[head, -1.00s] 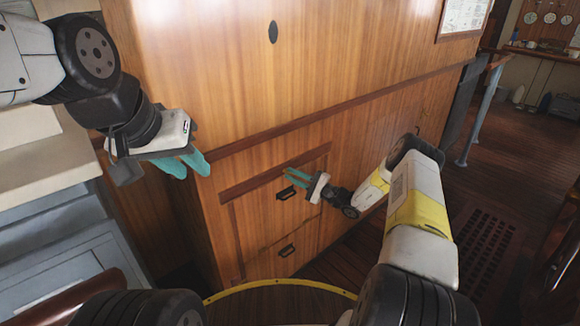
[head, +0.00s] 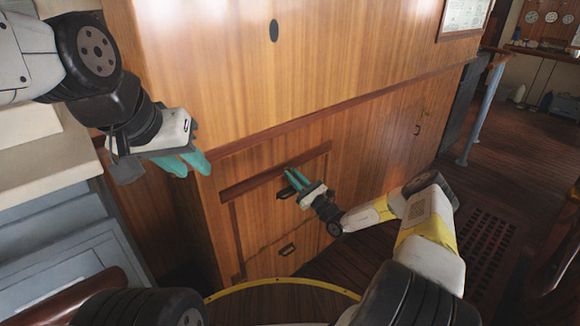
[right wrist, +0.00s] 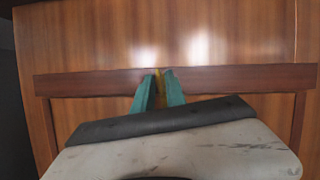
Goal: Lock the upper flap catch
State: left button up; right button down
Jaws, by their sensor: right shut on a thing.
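The upper flap (head: 255,213) is a wooden panel low in the cabinet front, with a dark handle (head: 284,193) and a dark red-brown rail along its top. A small brass-coloured catch (right wrist: 162,75) shows at the rail in the right wrist view, between my right fingertips. My right gripper (head: 293,174) is shut on this catch, its teal fingers reaching the rail; it also shows in the wrist view (right wrist: 159,80). The fingers hide most of the catch. My left gripper (head: 198,165) hangs by the cabinet's left corner, away from the flap; its finger gap is unclear.
A lower flap with a dark handle (head: 287,249) lies below the upper one. A grey cabinet (head: 65,245) stands at the left. A railing post (head: 480,115) and a floor grating (head: 487,240) are at the right, with open wooden floor between.

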jog(key=shift+m+t+h, duration=0.4)
jog(key=shift+m+h, duration=0.2)
jog(key=shift+m, duration=0.9)
jog(key=c, duration=1.6)
grip_release()
jog(key=shift+s+f, duration=0.1)
jog(key=v, duration=0.7)
jog(key=shift+s+f, duration=0.15)
jog(key=shift+s, duration=0.05)
jog(key=shift+d, duration=0.15)
